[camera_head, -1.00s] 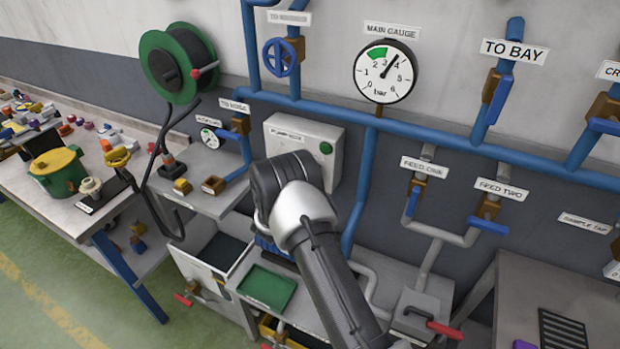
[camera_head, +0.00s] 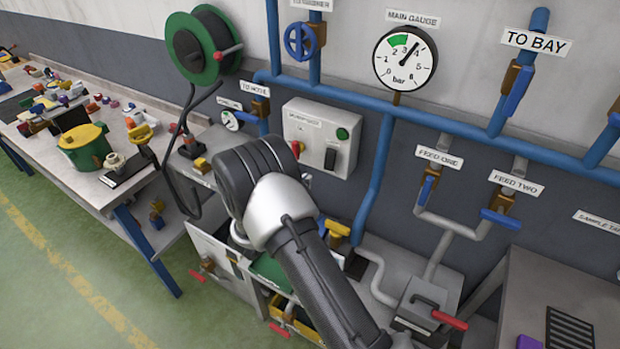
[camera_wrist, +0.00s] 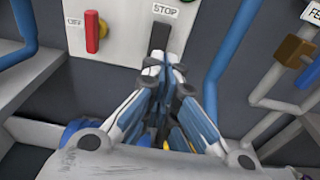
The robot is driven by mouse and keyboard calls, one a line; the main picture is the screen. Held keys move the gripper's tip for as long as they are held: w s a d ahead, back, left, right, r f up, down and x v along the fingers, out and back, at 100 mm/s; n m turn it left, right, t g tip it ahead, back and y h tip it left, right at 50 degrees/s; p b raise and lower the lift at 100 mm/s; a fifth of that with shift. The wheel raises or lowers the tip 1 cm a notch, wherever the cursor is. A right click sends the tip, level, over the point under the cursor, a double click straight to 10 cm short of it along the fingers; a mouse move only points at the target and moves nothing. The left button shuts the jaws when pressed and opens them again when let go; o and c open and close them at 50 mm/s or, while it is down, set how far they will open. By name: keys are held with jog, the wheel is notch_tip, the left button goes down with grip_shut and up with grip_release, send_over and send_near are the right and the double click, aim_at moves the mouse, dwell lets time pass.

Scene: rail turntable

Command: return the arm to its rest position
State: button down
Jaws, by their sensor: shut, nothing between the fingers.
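My gripper (camera_wrist: 170,72) shows in the wrist view with its fingers together and nothing between them. Behind its tips in that view is the pale control box (camera_wrist: 125,25) with a red switch (camera_wrist: 92,32) on its left and a dark switch (camera_wrist: 170,32) under a STOP label. Whether the fingertips touch the box cannot be told. In the head view my arm reaches up from the bottom, and the gripper is hidden behind it. The control box (camera_head: 310,112) there is in full view, with a green button (camera_head: 342,133) and the dark switch (camera_head: 331,158).
Blue pipes (camera_head: 450,120) with valves run along the wall. The main gauge (camera_head: 405,58) hangs above them. A hose reel (camera_head: 203,46) is at upper left. A cluttered bench (camera_head: 90,185) stands at left, and a grey table (camera_head: 570,290) at right. The green floor at lower left is clear.

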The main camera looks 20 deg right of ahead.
dwell(0.5)
jog(key=s+d+r+m+g+y+b, duration=0.1)
jog(key=s+d+r+m+g+b, duration=0.15)
jog(key=s+r+m+g, duration=0.55)
jog(key=s+d+r+m+g+y+b, duration=0.1)
jog(key=s+d+r+m, duration=0.4)
jog(key=s, duration=0.6)
jog(key=s+a+r+m+t+y+b, duration=0.1)
jog(key=s+a+m+t+y+b, duration=0.2)
jog(key=s+a+m+y, duration=0.8)
jog(key=s+a+m, duration=0.1)
jog(key=s+a, duration=0.5)
jog(key=s, duration=0.2)
jog(key=shift+s+a+r+m, duration=0.2)
jog(key=shift+s+r+m, duration=0.1)
jog(key=shift+s+r, duration=0.1)
